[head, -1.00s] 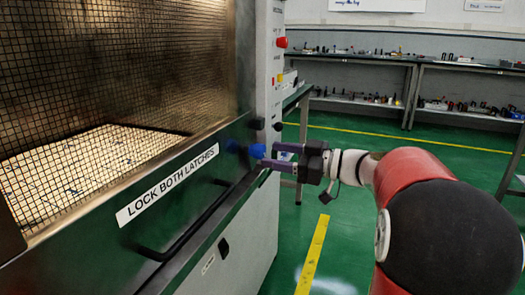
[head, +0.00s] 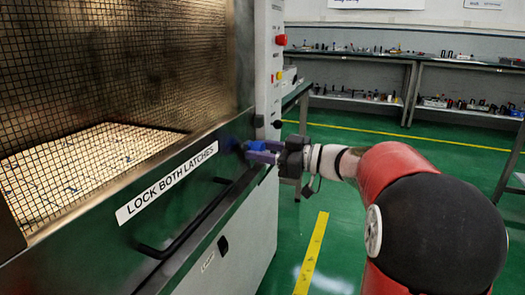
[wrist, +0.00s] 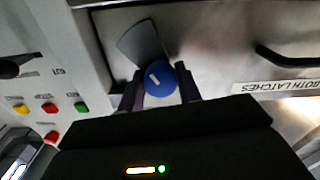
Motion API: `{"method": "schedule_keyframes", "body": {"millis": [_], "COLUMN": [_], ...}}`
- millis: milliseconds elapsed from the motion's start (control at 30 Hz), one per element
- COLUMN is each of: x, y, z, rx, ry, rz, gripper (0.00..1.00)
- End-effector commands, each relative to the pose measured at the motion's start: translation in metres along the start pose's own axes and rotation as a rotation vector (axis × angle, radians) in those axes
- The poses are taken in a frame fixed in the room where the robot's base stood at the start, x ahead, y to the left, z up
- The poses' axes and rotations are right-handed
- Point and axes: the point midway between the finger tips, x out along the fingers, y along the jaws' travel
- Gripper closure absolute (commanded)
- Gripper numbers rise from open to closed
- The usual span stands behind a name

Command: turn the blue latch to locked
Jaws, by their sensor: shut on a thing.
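The blue latch (head: 256,146) is at the right end of the machine's dark front panel, partly hidden by my gripper in the head view. In the wrist view the blue latch (wrist: 160,78) is a round knob with a short white mark, tilted from upright, and a grey fan-shaped plate lies behind it. My gripper (head: 262,153) is at the panel and shut on the knob. In the wrist view its dark fingers (wrist: 160,90) stand on either side of the knob.
A white label (head: 167,183) reads "LOCK BOTH LATCHES". A black handle (head: 185,240) sticks out below it. A red button (head: 281,40) is on the side column. Shelves (head: 375,80) stand at the back, with open green floor between.

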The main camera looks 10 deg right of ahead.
Motion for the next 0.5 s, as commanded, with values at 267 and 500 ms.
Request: {"method": "schedule_keyframes", "body": {"millis": [267, 500], "x": [0.0000, -0.0001], "y": [-0.0002, -0.0004], "z": [0.0010, 0.0027], "rx": [-0.043, -0.186], "ry": [0.000, 0.000], "rz": [0.000, 0.000], "gripper": [0.89, 0.89]}}
